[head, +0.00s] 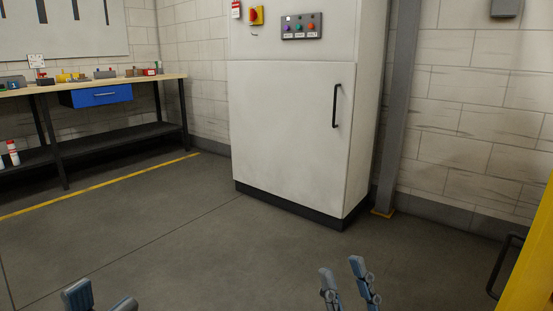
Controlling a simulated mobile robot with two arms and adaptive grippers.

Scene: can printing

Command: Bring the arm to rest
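My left gripper (101,301) is at the bottom left edge of the head view. Its two fingertips stand well apart, with nothing visible between them, and its lower part is cut off by the frame. My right gripper (342,270) is at the bottom, right of the middle. Its two fingers are apart, with only floor showing between them. Neither gripper touches anything in view. The arms behind the grippers are out of the picture.
A white cabinet (290,130) with a black handle (336,106) and a button panel (301,26) stands ahead. A workbench (150,79) with a blue drawer (100,95) is at the left. A yellow structure (532,262) is at the right edge. The floor between is clear.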

